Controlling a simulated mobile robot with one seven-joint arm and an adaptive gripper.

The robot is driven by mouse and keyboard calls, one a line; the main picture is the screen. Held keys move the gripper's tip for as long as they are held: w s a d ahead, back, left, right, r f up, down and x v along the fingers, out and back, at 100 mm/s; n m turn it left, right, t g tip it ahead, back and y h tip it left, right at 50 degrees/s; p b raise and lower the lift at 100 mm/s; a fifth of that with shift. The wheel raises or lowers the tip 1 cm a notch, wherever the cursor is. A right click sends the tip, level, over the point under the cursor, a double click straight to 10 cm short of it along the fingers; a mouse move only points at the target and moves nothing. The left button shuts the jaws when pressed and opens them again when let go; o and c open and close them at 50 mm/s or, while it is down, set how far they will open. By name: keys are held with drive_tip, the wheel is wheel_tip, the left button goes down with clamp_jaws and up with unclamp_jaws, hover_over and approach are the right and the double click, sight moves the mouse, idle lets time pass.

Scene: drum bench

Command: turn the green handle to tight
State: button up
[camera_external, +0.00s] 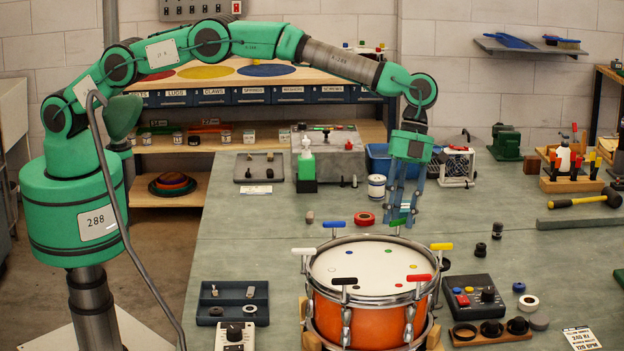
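An orange drum (345,322) stands upright on the bench, with coloured T-shaped handles around its rim. The green handle (397,222) is on the far side of the rim, partly hidden by my gripper (401,217). My gripper points down over it, with its blue-grey fingers apart and their tips at the handle's height. I cannot tell whether the fingers touch the handle. The blue handle (334,224), white handle (304,251), black handle (344,281), red handle (419,278) and yellow handle (441,246) are on the same rim.
A red tape roll (365,219) and a white can (376,187) stand behind the drum. A control box (474,297) is at its right. A dark tray (232,302) is at its left.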

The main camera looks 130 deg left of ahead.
drive_tip(key=n+t+y, duration=0.1)
drive_tip(key=n, duration=0.3)
drive_tip(key=n+t+y, duration=0.1)
drive_tip(key=n, duration=0.2)
drive_tip(key=n+t, duration=0.1)
drive_tip(key=n, duration=0.3)
drive_tip(key=shift+s+d+n+y, duration=0.1)
drive_tip(key=shift+d+n+y, duration=0.2)
drive_tip(key=shift+d+y, duration=0.1)
drive_tip(key=shift+d+n+y+p, duration=0.15)
drive_tip(key=shift+n+y+p, duration=0.55)
drive_tip(key=shift+n+p, duration=1.05)
drive_tip(key=shift+d+f+n+y+p, duration=0.15)
drive_tip(key=shift+n+y+p, duration=0.3)
drive_tip(key=shift+n, duration=1.1)
drive_tip(key=shift+w+n+g+y+b, duration=0.2)
drive_tip(key=shift+n+y, duration=0.4)
drive_tip(key=shift+n, duration=0.95)
drive_tip(key=shift+w+n+g+y+b, duration=0.1)
drive_tip(key=shift+n+g+y+b, duration=0.35)
drive_tip(key=shift+n, duration=1.1)
drive_tip(key=v, duration=1.5)
drive_tip(key=s+d+r+m+b, duration=0.1)
drive_tip(key=s+d+r+b, duration=0.1)
drive_tip(key=s+d+r, duration=0.2)
drive_tip(key=s+d+r+m+t+b, duration=0.1)
drive_tip(key=s+d+r+b, duration=0.1)
drive_tip(key=s+d+r, duration=0.3)
drive_tip(key=shift+s+d, duration=0.3)
drive_tip(key=shift+s, duration=1.95)
